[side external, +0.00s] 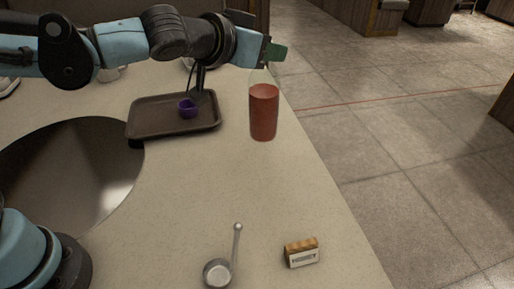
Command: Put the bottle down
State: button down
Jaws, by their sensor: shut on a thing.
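The bottle (264,112) is clear and mostly filled with red sauce. It is upright near the counter's right edge, to the right of the brown tray. My gripper (270,53) is at the bottle's top and shut on it; the arm partly hides the neck and cap. The base is at or very close to the counter (200,190); I cannot tell whether it touches.
The brown tray (150,131) holds a small purple cup (187,110). A large round metal surface (75,175) is at left. A metal ladle (218,272) and a small wooden-topped block (301,253) lie in front. The counter between is clear; its right edge drops to the floor.

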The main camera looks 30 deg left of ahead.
jog(key=w+a+f, duration=0.7)
jog(key=a+f, duration=0.1)
jog(key=f, duration=0.2)
jog(key=shift+w+f, duration=0.15)
jog(key=shift+f, duration=0.2)
jog(key=c, duration=0.7)
grip_release()
